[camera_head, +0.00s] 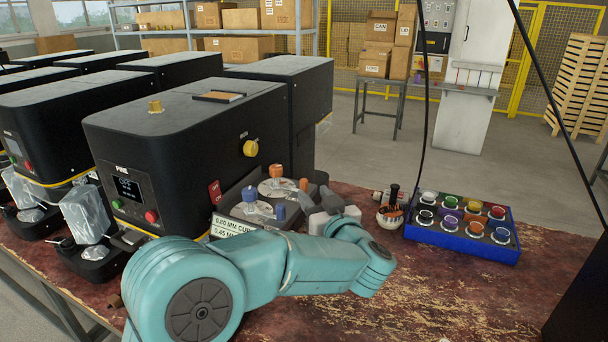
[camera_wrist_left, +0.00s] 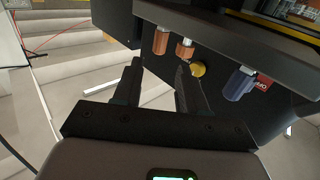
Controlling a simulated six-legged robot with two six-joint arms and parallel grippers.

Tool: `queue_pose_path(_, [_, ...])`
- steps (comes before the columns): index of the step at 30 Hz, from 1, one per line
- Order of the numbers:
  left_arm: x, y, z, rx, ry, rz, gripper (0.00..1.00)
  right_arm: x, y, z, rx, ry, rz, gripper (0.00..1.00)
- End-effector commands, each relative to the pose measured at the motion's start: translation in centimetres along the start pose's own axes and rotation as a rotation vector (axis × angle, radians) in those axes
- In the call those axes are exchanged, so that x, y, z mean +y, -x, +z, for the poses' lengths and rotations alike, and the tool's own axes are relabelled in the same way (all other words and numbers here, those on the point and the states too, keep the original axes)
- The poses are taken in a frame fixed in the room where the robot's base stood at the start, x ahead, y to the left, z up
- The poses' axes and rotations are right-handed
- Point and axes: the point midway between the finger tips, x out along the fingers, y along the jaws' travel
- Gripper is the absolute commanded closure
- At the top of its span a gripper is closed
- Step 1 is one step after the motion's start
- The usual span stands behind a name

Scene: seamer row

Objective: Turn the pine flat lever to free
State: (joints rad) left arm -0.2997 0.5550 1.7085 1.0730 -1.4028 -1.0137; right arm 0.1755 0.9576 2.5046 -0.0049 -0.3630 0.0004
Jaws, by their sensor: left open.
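A black machine (camera_head: 190,145) stands left of centre, with a short label that seems to read PINE and a small screen on its front. A grey panel (camera_head: 233,212) beside it carries two pale discs, with a large orange knob (camera_head: 277,172) and a large blue knob (camera_head: 250,194), plus smaller orange and blue knobs. I cannot tell which is the flat lever. My left gripper (camera_head: 322,193) is right of the panel, partly hidden by its own arm. In the left wrist view its fingers (camera_wrist_left: 160,84) are apart and empty, near orange knobs (camera_wrist_left: 184,48) and a blue knob (camera_wrist_left: 238,83).
A yellow knob (camera_head: 250,148) and a red tag (camera_head: 214,193) are on the machine's side. The worn red bench (camera_head: 430,300) is clear in front.

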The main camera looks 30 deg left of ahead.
Motion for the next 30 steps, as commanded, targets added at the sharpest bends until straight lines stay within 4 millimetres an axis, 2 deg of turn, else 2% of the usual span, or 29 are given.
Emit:
queue_pose_path(3, [-0.1, -2.9, -0.3, 0.0, -0.001, -0.004, 0.58, -0.4, 1.1, 0.0, 0.0, 0.0, 0.0, 0.57])
queue_pose_path(10, [0.2, -6.9, -0.2, -0.001, 0.001, -0.002, 0.58, -0.7, 2.1, 0.1, 0.0, -0.001, 0.0, 0.57])
queue_pose_path(15, [0.3, -8.2, 0.0, 0.0, 0.001, -0.001, 0.58, -0.8, 2.3, 0.1, 0.0, 0.0, 0.0, 0.57])
queue_pose_path(23, [0.4, -8.3, 0.0, 0.001, 0.001, 0.0, 0.58, -0.8, 2.3, 0.1, 0.0, -0.001, 0.0, 0.57])
queue_pose_path(24, [0.4, -8.3, 0.0, 0.001, 0.001, 0.0, 0.65, -0.8, 2.3, 0.1, 0.0, 0.0, 0.0, 0.57])
queue_pose_path(26, [0.4, -8.3, 0.0, 0.0, 0.001, 0.0, 0.84, -0.8, 2.3, 0.1, 0.0, 0.0, 0.0, 0.57])
queue_pose_path(27, [0.4, -8.3, 0.0, 0.0, 0.001, -0.001, 0.97, -0.8, 2.3, 0.1, 0.0, 0.0, 0.0, 0.57])
queue_pose_path(30, [0.4, -8.3, 0.0, 0.0, 0.001, -0.001, 1.0, -0.8, 2.3, 0.1, 0.0, 0.0, 0.0, 0.57])
